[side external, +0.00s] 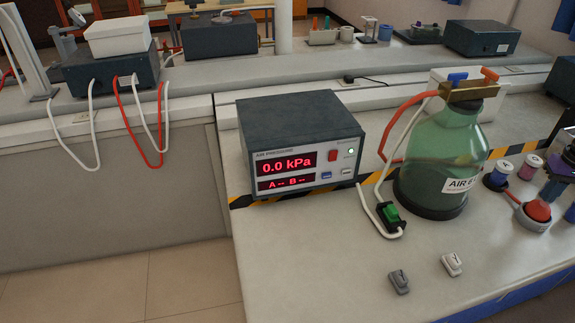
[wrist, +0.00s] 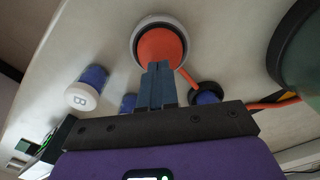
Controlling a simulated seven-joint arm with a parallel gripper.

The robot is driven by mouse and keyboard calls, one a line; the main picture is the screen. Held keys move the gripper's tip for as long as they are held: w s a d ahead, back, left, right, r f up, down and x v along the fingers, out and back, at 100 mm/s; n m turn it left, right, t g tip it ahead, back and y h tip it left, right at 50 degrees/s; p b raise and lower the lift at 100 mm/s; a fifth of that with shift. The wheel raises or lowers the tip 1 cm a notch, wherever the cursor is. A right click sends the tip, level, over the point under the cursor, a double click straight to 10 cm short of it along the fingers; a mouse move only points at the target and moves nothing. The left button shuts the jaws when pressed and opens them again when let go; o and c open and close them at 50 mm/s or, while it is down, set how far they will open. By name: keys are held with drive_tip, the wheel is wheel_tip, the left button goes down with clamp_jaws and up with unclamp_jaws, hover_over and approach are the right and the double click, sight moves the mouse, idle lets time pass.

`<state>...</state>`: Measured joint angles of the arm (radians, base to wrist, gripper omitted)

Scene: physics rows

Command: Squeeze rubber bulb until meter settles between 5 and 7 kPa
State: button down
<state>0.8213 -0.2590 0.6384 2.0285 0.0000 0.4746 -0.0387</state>
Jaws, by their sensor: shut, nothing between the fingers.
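The red-orange rubber bulb (side external: 538,210) sits in a pale round holder at the right of the bench. In the wrist view the bulb (wrist: 160,45) is at the top centre, inside a white ring. My gripper (wrist: 157,66) has its blue fingers together, with nothing between them. The fingertips overlap the bulb's near edge in the wrist view; I cannot tell whether they touch it. The pressure meter (side external: 300,150) reads 0.0 kPa, with dashes after A and B. A green glass bottle (side external: 445,150) with a brass-coloured top stands between meter and bulb, joined to tubes.
A green clip or valve (side external: 389,212) sits on the white tube. Two small tags (side external: 452,263) lie at the front. Small capped pots, one marked B (wrist: 82,94), stand near the bulb. The bench front is mostly clear.

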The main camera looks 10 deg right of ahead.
sight(543, 204)
drive_tip(key=shift+f, duration=1.9)
drive_tip(key=shift+r, duration=1.75)
drive_tip(key=shift+f, duration=1.7)
drive_tip(key=shift+r, duration=1.7)
